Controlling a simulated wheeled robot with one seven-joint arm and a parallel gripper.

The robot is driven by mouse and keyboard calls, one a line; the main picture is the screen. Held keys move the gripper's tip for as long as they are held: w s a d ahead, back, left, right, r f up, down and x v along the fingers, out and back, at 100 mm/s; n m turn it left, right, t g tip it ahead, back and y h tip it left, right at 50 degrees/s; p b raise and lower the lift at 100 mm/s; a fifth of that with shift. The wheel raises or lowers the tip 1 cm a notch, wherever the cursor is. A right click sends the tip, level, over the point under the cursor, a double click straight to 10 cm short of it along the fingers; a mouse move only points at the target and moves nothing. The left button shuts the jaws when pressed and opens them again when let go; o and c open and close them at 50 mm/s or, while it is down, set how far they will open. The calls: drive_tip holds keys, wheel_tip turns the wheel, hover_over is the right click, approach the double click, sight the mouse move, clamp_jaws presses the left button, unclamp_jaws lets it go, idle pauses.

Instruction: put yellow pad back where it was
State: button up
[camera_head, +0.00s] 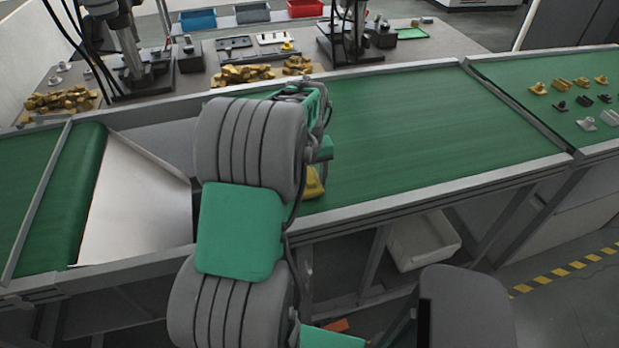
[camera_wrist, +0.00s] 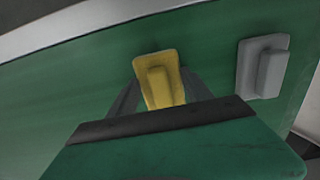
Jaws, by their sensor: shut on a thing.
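The yellow pad (camera_wrist: 158,65) has a flat base plate with a raised block on it. In the wrist view it sits between the two dark fingers of my gripper (camera_wrist: 161,92), which is shut on it. Green belt surface lies behind it; I cannot tell whether the pad touches the belt. In the head view a part of the yellow pad (camera_head: 314,184) shows just right of my arm, near the front edge of the green conveyor belt (camera_head: 420,125). My arm hides the fingers there.
A similar grey pad (camera_wrist: 263,68) lies on the belt right of the yellow one in the wrist view. A metal slope (camera_head: 135,205) is left of my arm. Several small parts (camera_head: 587,124) lie on the far right belt. The belt's middle is clear.

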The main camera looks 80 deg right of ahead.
sight(309, 177)
drive_tip(key=shift+f, duration=0.15)
drive_tip(key=o, duration=1.2)
wheel_tip(309, 177, up, 12)
drive_tip(key=b, duration=0.2)
drive_tip(key=w+a+r+n, duration=0.1)
drive_tip(key=w+a, duration=0.3)
drive_tip(key=w, duration=0.3)
drive_tip(key=w+a+r+n, duration=0.1)
drive_tip(key=w+a+n, duration=0.1)
drive_tip(key=w+a, duration=0.35)
drive_tip(key=w+a+n+t+h, duration=0.1)
drive_tip(key=w+a+n+t, duration=0.15)
drive_tip(key=w+a, duration=0.95)
drive_tip(key=a+f+n, duration=0.1)
drive_tip(key=a+n, duration=0.1)
drive_tip(key=a, duration=0.6)
drive_tip(key=a+f+n+t, duration=0.1)
drive_tip(key=a+f+n, duration=0.1)
drive_tip(key=a, duration=0.7)
drive_tip(key=a+f+n+y, duration=0.1)
drive_tip(key=a+n, duration=0.1)
drive_tip(key=a, duration=0.6)
drive_tip(key=shift+w+a+f+t, duration=0.15)
drive_tip(key=shift+w+f+t, duration=0.1)
drive_tip(key=shift+t, duration=0.1)
